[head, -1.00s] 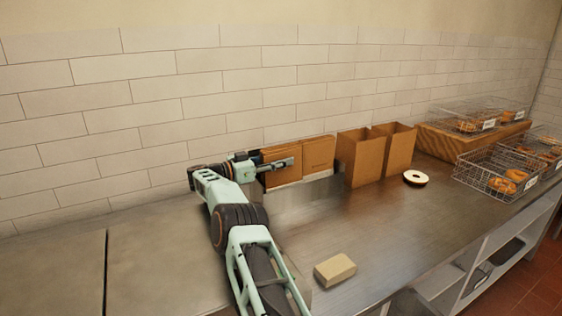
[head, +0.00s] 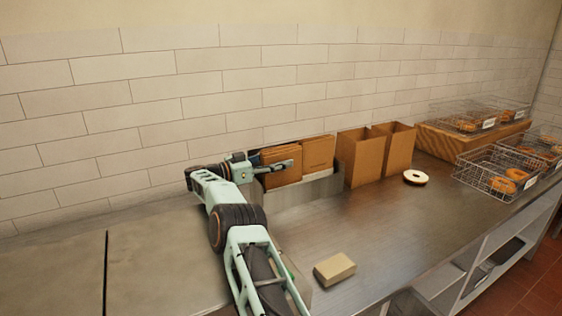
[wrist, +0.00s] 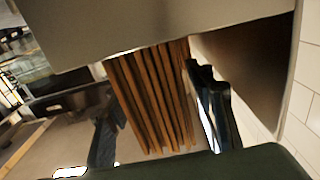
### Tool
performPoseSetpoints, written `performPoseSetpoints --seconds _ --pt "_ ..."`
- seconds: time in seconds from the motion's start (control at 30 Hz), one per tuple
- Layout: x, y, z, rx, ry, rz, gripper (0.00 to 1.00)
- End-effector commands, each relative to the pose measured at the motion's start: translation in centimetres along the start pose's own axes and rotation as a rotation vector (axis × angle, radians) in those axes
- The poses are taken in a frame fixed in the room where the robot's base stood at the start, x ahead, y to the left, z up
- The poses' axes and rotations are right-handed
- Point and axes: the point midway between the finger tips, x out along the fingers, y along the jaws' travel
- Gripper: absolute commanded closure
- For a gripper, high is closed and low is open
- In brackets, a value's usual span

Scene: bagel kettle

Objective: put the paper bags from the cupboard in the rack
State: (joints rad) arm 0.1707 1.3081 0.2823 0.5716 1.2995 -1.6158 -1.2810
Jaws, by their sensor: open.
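Flat brown paper bags (head: 283,179) stand upright in a grey metal rack (head: 310,194) against the tiled wall. They form a left group and a right group (head: 318,152). My gripper (head: 284,165) is at the left group, partly covering it. In the wrist view several bags (wrist: 150,95) show edge-on, with a dark finger on each side, and grey sheet metal (wrist: 160,30) crosses the top. My gripper (wrist: 160,115) is open around or beside these bags; contact cannot be told. The cupboard cannot be made out.
Two open brown bags (head: 360,158) stand right of the rack. A white-topped roll (head: 415,177) and a tan block (head: 334,269) lie on the steel counter (head: 390,220). Wire baskets of bagels (head: 500,170) and a wooden riser (head: 465,141) fill the right end. The counter's middle is clear.

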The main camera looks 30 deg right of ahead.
Motion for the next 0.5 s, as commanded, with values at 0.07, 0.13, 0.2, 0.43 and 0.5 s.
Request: performPoseSetpoints --seconds 0.07,0.13,0.2,0.43,0.5 --pt "-1.6 -0.1 0.2 -0.001 -0.001 -0.005 0.51" --pt "-3.1 -0.1 0.2 -0.001 -0.001 -0.006 0.51" --pt "-4.7 -0.1 0.2 -0.001 -0.001 -0.005 0.51" --pt "-9.2 -0.1 0.3 -0.001 -0.001 -0.004 0.51" --pt "-10.1 -0.1 0.3 -0.001 -0.001 -0.004 0.51"
